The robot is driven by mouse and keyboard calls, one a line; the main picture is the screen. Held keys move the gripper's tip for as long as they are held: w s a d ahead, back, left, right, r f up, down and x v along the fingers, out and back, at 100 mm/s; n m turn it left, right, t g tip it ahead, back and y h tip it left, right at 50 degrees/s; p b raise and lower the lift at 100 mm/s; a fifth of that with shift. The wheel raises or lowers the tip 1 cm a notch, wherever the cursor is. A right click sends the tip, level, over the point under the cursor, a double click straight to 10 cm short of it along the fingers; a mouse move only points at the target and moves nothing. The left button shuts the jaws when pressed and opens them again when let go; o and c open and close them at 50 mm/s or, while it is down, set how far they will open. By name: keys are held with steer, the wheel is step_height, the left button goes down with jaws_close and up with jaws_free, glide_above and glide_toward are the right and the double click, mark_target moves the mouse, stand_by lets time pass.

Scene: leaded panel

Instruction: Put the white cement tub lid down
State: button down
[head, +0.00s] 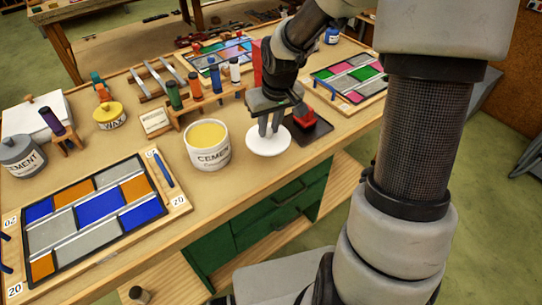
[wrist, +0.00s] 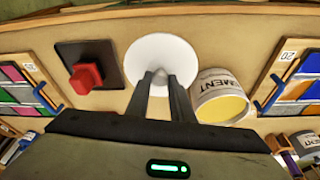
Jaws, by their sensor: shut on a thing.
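The white cement tub lid (head: 268,143) is a round disc with a small knob, and my gripper (head: 270,130) is shut on that knob from above. In the wrist view the lid (wrist: 162,52) lies flat between the red-knobbed block and the tub, with my fingertips (wrist: 160,80) at its knob. Whether the lid touches the bench or hangs just above it I cannot tell. The open white cement tub (head: 208,146), filled with yellow cement, stands just left of the lid. The tub also shows in the wrist view (wrist: 215,88).
A dark plate (head: 318,133) with a red-handled block (head: 304,117) sits right of the lid. A rack of coloured bottles (head: 205,100) stands behind the tub. A leaded panel (head: 100,210) lies front left, another (head: 350,75) back right. The bench's front edge runs close by.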

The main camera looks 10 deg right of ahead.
mark_target(270, 140)
step_height(270, 140, down, 8)
steer(key=shift+b, duration=0.65)
steer(key=shift+f, duration=0.15)
steer(key=c, duration=1.6)
jaws_free()
steer(key=shift+o, duration=0.2)
steer(key=shift+r, duration=0.55)
steer(key=p+v, duration=0.3)
steer(key=v, duration=0.8)
steer(key=shift+s+r, duration=0.1)
steer(key=shift+d, duration=0.1)
